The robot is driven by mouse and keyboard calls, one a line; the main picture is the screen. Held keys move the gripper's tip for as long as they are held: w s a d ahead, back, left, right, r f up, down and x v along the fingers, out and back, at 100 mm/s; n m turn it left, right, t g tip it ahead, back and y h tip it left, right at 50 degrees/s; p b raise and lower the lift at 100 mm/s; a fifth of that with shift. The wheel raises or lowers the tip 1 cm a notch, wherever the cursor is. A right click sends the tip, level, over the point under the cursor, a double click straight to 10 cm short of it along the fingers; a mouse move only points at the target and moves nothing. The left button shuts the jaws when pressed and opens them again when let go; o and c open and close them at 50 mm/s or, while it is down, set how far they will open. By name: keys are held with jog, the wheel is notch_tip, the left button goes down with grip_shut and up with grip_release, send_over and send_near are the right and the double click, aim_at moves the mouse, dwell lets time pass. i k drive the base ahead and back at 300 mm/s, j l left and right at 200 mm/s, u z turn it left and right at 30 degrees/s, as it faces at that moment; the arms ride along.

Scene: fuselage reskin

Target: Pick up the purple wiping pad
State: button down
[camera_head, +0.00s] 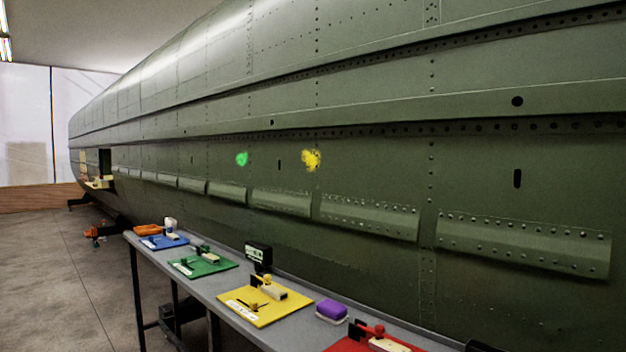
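The purple wiping pad (332,308) lies on the grey bench (224,313), between the yellow mat and the red mat. It is a small rounded block with a purple top and a paler underside. It appears clear of both mats. My gripper is not in view.
Blue (163,242), green (185,268), yellow (245,313) and red (338,346) mats with tools lie along the bench. A dark box (258,255) stands at its back edge. The green fuselage (370,260) rises behind, with green and yellow marks. Open floor (60,290) is left.

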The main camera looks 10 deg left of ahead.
aim_at(335, 313)
jog(key=i+j+u, duration=0.1)
jog(key=i+u, duration=0.25)
jog(key=i, duration=0.45)
jog(key=i+l+u, duration=0.1)
jog(key=i+u, duration=0.25)
jog(key=i, duration=0.45)
